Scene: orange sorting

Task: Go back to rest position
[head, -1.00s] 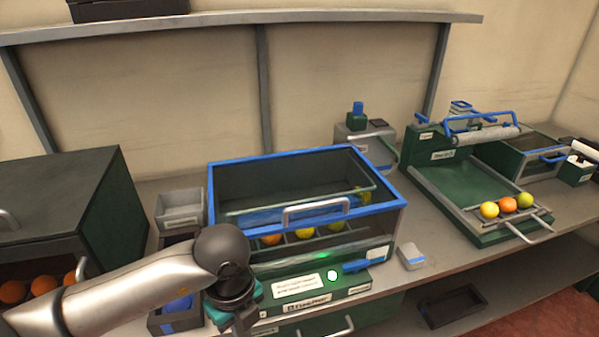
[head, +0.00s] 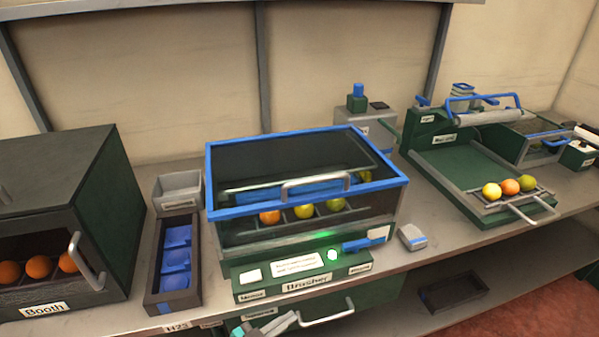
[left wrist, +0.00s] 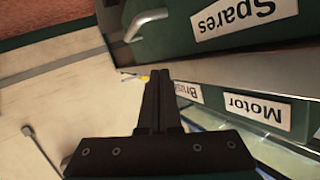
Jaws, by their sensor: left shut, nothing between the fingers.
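My left gripper (head: 283,322) shows only in part at the bottom edge of the head view, in front of and below the Brusher machine (head: 250,210). In the left wrist view its two dark fingers (left wrist: 161,75) are together, with nothing between them. They point toward the bench front, below the labels "Motor" and "Brusher" and beside a panel (left wrist: 186,45) marked "Spares" with a metal handle. The rest of my left arm is out of the head view. My right gripper is in no view.
The Booth (head: 100,215) with several oranges stands at left, beside a dark tray (head: 150,290) holding blue pieces. The Brusher holds fruit under its lid. A green machine (head: 450,185) with three fruits on its tray stands at right. A lower shelf (head: 540,262) runs beneath.

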